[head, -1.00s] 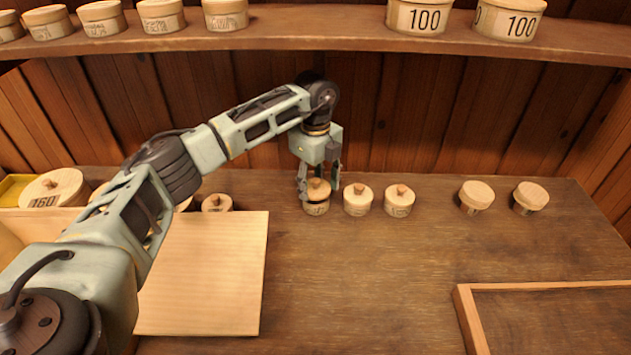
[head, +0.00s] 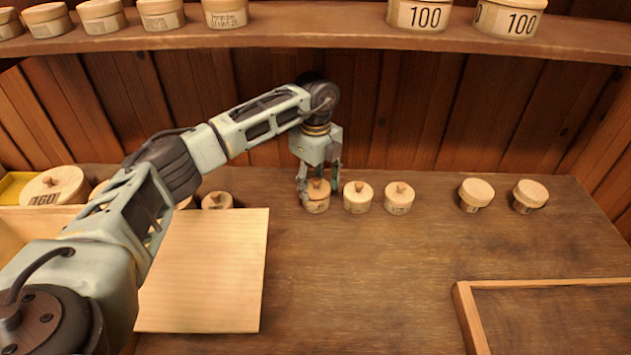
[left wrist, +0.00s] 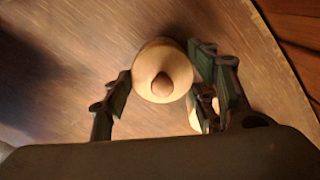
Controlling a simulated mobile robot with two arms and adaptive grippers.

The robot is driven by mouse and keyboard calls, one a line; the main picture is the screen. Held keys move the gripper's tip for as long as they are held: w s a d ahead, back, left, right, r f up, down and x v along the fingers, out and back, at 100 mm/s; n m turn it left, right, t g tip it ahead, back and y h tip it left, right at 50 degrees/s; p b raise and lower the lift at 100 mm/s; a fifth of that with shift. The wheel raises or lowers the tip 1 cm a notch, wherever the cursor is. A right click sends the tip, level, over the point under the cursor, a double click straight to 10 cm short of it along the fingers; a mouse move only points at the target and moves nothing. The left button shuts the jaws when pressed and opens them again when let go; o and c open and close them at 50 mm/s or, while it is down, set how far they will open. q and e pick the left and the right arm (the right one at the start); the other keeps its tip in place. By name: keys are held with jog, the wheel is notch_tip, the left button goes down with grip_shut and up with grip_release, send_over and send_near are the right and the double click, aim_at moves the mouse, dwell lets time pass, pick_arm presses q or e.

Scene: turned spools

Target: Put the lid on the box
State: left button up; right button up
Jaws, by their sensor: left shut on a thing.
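A small round pale-wood box (head: 317,208) stands at the back of the bench, the leftmost of three in a row. A round lid (head: 317,190) with a brown knob sits on top of it. My left gripper (head: 319,187) points down from above, its fingers on either side of this lid and shut on it. In the left wrist view the lid (left wrist: 154,91) shows from above between the fingers of the gripper (left wrist: 160,95), its knob in the middle. The lower part of the box is largely hidden there. My right gripper is not in view.
Two similar knobbed boxes (head: 358,198) (head: 399,198) stand close to the right. A pale board (head: 205,285) lies left, a wood-framed tray (head: 466,318) front right. A shelf (head: 310,36) overhangs behind. The bench middle is clear.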

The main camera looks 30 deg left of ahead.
pick_arm(q)
jog(key=shift+f, duration=0.25)
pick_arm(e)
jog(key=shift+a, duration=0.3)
pick_arm(q)
jog(key=o, duration=1)
jog(key=shift+o, duration=0.5)
jog(key=o, duration=0.3)
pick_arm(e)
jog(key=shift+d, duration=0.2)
pick_arm(q)
jog(key=shift+r, duration=0.3)
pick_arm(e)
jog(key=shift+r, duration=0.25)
pick_arm(q)
jog(key=shift+r+p, duration=0.35)
jog(key=shift+p, duration=0.2)
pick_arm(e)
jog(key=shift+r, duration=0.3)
pick_arm(q)
jog(key=shift+r, duration=0.2)
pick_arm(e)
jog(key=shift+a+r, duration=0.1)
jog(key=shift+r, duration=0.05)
